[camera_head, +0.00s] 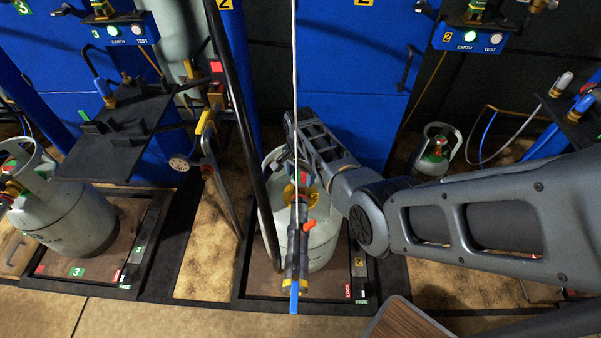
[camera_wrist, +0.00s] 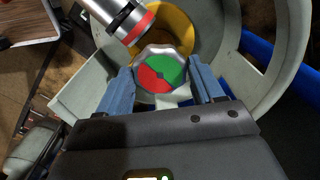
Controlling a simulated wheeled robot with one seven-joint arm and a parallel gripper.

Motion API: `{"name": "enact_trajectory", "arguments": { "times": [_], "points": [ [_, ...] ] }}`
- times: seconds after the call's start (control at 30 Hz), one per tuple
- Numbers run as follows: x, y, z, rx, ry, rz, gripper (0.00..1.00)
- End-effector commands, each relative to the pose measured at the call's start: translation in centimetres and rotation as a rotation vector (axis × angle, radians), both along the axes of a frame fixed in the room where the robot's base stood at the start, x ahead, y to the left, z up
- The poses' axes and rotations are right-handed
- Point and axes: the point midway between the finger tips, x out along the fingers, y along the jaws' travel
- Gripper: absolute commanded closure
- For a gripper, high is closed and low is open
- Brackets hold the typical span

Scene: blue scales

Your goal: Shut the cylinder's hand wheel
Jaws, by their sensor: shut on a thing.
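The grey-white gas cylinder (camera_head: 325,235) stands on the middle scale platform, partly hidden by my arm and a hanging dark tube. In the wrist view its hand wheel (camera_wrist: 162,72) has a scalloped pale rim and a red and green face. My gripper (camera_wrist: 160,68) has its two blue fingers on either side of the wheel, closed on it. The cylinder's pale collar (camera_wrist: 280,70) curves around the wheel. In the head view the wheel and fingertips are too small or hidden to make out.
A dark tube (camera_head: 297,250) with a blue end hangs before the cylinder. A silver fitting with a red band (camera_wrist: 130,20) is close above the wheel, by a yellow part (camera_wrist: 172,32). Another cylinder (camera_head: 65,210) stands left; a small one (camera_head: 433,160) stands behind right.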

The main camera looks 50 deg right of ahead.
Motion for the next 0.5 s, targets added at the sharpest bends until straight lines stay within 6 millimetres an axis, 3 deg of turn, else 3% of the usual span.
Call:
{"name": "enact_trajectory", "arguments": {
  "times": [0.5],
  "points": [
    [0.09,0.01,0.05,0.000,-0.001,-0.491,0.64]
  ]
}}
